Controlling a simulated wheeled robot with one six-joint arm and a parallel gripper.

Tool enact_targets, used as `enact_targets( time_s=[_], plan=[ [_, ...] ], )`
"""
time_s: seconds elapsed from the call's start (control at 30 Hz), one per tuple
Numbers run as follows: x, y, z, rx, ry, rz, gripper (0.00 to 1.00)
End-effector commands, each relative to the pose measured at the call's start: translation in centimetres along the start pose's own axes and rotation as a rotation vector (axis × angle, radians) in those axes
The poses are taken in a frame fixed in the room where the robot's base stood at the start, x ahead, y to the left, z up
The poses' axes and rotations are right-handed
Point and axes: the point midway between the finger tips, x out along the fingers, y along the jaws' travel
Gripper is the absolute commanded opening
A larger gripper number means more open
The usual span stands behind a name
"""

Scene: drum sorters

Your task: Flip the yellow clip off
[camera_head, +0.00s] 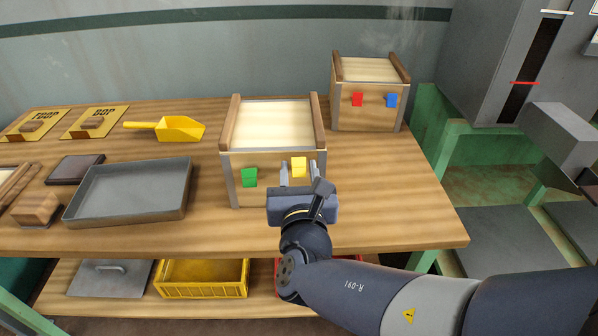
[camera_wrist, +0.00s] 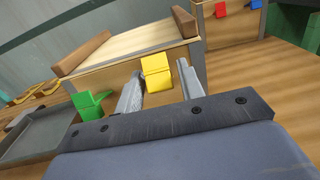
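The yellow clip (camera_head: 299,167) is on the front face of the nearer wooden box (camera_head: 272,190), near its right side. In the wrist view the yellow clip (camera_wrist: 156,72) sits between the tips of my two fingers. My gripper (camera_head: 299,174) is in front of that box, with its fingers pointing at the clip. The fingers (camera_wrist: 160,85) are apart, one on each side of the clip, with gaps visible, so it is open. A green clip (camera_head: 250,177) is on the same face to the left; it also shows in the wrist view (camera_wrist: 90,104).
A second wooden box (camera_head: 368,118) with a red clip (camera_head: 357,99) and a blue clip (camera_head: 391,100) stands behind to the right. A grey tray (camera_head: 130,212) and a yellow scoop (camera_head: 180,129) lie to the left. The table right of the nearer box is clear.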

Motion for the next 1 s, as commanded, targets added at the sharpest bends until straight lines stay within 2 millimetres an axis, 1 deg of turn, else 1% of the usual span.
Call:
enact_targets(
  time_s=[0.03, 0.4, 0.43, 0.63, 1.0],
  plan=[
    [0.0, 0.0, 0.0, 0.0, 0.0, 0.0, 0.32],
    [0.0, 0.0, 0.0, 0.0, 0.0, 0.0, 0.02],
    [0.0, 0.0, 0.0, 0.0, 0.0, 0.0, 0.01],
    [0.0, 0.0, -0.5, 0.001, -0.022, 0.0, 0.01],
    [-0.1, 0.0, -1.2, 0.004, -0.15, 0.0, 0.01]
  ],
)
